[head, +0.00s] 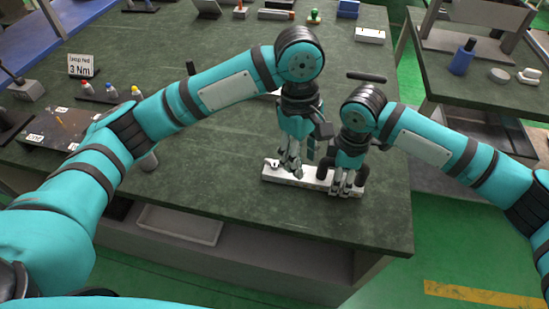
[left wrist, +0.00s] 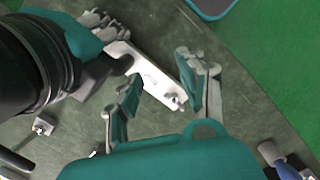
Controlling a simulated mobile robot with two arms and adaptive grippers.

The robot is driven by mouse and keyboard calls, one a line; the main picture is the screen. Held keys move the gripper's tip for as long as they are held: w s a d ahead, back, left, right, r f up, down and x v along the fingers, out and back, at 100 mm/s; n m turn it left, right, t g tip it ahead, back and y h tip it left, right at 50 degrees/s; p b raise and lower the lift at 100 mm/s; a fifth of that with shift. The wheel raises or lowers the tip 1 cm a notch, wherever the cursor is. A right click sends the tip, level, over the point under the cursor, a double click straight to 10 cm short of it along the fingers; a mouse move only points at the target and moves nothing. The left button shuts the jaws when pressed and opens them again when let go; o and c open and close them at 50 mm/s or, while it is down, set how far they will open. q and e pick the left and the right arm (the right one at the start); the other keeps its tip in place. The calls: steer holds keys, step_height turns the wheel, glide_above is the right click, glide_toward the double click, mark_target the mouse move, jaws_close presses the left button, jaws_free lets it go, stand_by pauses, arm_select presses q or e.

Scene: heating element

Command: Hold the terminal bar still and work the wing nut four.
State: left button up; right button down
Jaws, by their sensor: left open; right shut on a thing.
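The terminal bar (head: 312,182) is a pale flat strip lying near the front edge of the dark green table. It also shows in the left wrist view (left wrist: 152,86). A small metal wing nut (left wrist: 176,99) stands at one end of it; its number cannot be read. My right gripper (head: 346,190) is shut on the bar's right part, and its fingers (left wrist: 105,22) also show in the left wrist view. My left gripper (head: 292,170) is open and empty, pointing down over the bar's left part. Its fingers (left wrist: 160,68) spread on either side of the bar, apart from the wing nut.
A "3 Nm" sign (head: 82,66) and several coloured-top bottles (head: 111,89) stand at the left. A dark board (head: 60,126) with labels lies nearby. A black rod (head: 366,77) lies behind my right arm. The table's front edge is close to the bar.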

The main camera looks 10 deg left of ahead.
arm_select(q)
step_height(320, 180, up, 4)
steer(key=n+t+y, duration=0.1)
steer(key=n, duration=0.1)
glide_above(275, 164)
step_height(275, 164, down, 12)
steer(key=shift+f, duration=0.1)
